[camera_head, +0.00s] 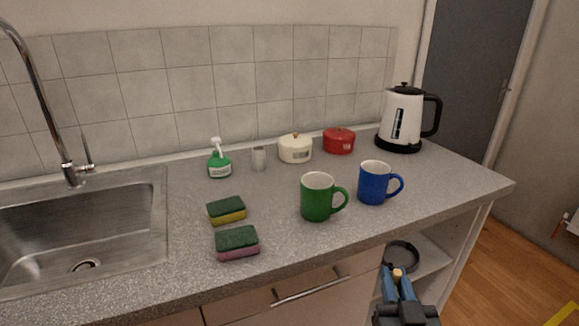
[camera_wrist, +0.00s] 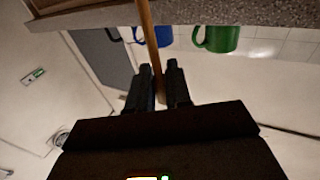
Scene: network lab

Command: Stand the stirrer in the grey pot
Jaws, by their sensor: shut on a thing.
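The grey pot (camera_head: 259,158) is a small upright cylinder at the back of the counter, between the spray bottle and the cream pot. My gripper (camera_head: 395,272) is at the lower right in the head view, in front of the counter's front edge and well away from the grey pot. It is shut on the stirrer (camera_head: 398,274), a light wooden stick of which only a short end shows there. In the wrist view the stirrer (camera_wrist: 147,38) runs between the two dark fingers of my gripper (camera_wrist: 157,68) and out past the top edge. The grey pot is not seen in the wrist view.
A green mug (camera_head: 316,199) and a blue mug (camera_head: 372,183) stand between my gripper and the pot. Two sponges (camera_head: 237,243) lie to the left, near the sink (camera_head: 140,220). A spray bottle (camera_head: 219,163), cream pot (camera_head: 295,149), red pot (camera_head: 339,141) and kettle (camera_head: 402,115) line the back.

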